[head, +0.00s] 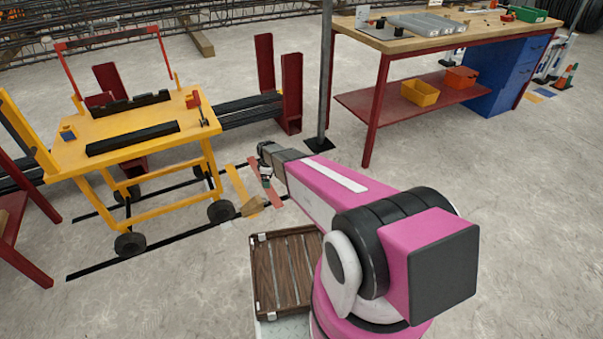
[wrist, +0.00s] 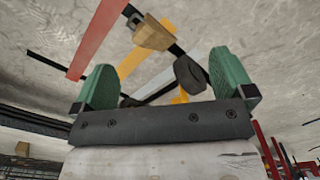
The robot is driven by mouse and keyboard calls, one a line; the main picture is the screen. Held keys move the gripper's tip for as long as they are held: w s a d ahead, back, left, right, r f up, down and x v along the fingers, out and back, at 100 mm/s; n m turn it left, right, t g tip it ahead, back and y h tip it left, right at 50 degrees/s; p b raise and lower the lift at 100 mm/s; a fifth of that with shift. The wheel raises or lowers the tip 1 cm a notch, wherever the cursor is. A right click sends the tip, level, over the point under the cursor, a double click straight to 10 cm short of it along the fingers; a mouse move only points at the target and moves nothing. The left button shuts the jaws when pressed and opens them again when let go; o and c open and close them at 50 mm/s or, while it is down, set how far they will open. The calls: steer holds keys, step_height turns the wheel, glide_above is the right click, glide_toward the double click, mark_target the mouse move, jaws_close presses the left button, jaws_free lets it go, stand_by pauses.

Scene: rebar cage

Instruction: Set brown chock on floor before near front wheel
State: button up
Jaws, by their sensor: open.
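The brown chock (head: 254,206) sits on the floor just right of the cart's near right wheel (head: 221,211), over a black floor line. In the wrist view the chock (wrist: 153,33) lies beyond my fingertips, with a small gap between it and the dark wheel (wrist: 188,73). My gripper (head: 265,168) is above the floor, beyond the chock in the head view. In the wrist view its green fingers (wrist: 160,80) are spread wide with nothing between them. The yellow cart (head: 140,118) stands on the floor on dark wheels.
A slatted wooden tray (head: 285,275) is beside my arm's base. Orange and red strips (head: 240,186) mark the floor by the chock. A grey post (head: 325,80) and a red-legged workbench (head: 450,35) stand to the right. Floor between cart and bench is mostly clear.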

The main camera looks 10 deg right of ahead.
steer(key=s+d+r+m, duration=0.4)
steer(key=s+r, duration=0.4)
steer(key=s+d+r+m, duration=0.5)
steer(key=s+r, duration=0.3)
steer(key=s+d+r+m, duration=0.4)
steer(key=s+r+m, duration=0.1)
steer(key=s+r, duration=0.3)
steer(key=shift+s+d+r, duration=0.3)
steer(key=shift+s+r, duration=0.1)
steer(key=shift+s, duration=0.1)
